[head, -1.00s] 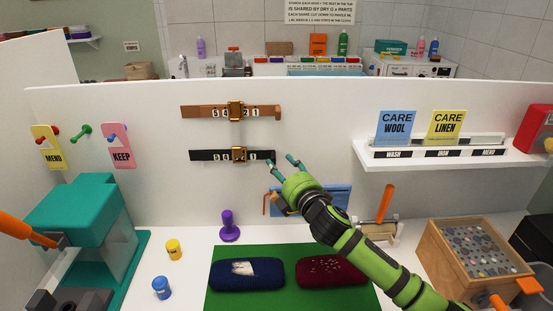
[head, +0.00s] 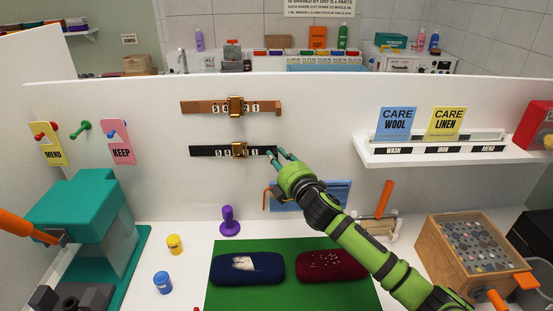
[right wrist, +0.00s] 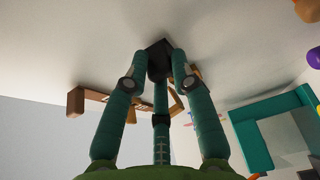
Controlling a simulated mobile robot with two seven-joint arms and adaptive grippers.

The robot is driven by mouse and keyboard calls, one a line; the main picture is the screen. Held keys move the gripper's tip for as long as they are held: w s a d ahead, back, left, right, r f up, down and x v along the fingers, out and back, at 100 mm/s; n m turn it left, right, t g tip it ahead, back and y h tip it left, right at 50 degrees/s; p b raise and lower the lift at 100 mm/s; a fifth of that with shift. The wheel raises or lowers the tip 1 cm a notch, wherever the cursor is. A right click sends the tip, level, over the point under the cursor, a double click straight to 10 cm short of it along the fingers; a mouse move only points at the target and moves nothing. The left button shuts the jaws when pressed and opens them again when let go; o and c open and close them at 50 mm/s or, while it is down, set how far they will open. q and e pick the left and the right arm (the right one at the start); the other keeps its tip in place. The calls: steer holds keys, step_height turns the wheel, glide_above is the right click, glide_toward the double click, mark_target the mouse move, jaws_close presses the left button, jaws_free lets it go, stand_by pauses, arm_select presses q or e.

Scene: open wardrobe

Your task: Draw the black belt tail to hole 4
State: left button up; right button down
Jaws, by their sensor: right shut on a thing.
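The black belt (head: 212,152) is fixed across the white wall panel, below a brown belt (head: 205,106). Its gold buckle (head: 239,150) sits near the middle, with white number tags on both sides. My right gripper (head: 277,154) is at the belt's right end and shut on the black belt tail. In the right wrist view the teal fingers close around the dark tail end (right wrist: 158,56). Which hole the buckle sits at is too small to tell. My left gripper is not in view.
A shelf (head: 430,152) with care cards juts out at right. A teal machine (head: 80,210) stands at left. Below, a green mat (head: 290,300) bears a blue and a red cushion, with a purple peg (head: 229,222) behind.

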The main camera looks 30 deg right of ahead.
steer(key=d, duration=0.1)
steer(key=s+d, duration=0.1)
steer(key=d, duration=0.1)
steer(key=shift+s+d, duration=0.15)
steer(key=shift+s, duration=0.2)
steer(key=c, duration=1)
jaws_free()
steer(key=shift+w+a, duration=0.15)
steer(key=shift+a, duration=0.05)
steer(key=shift+c, duration=0.2)
steer(key=shift+d, duration=0.1)
steer(key=s, duration=1.2)
steer(key=shift+a, duration=0.35)
steer(key=shift+f, duration=0.1)
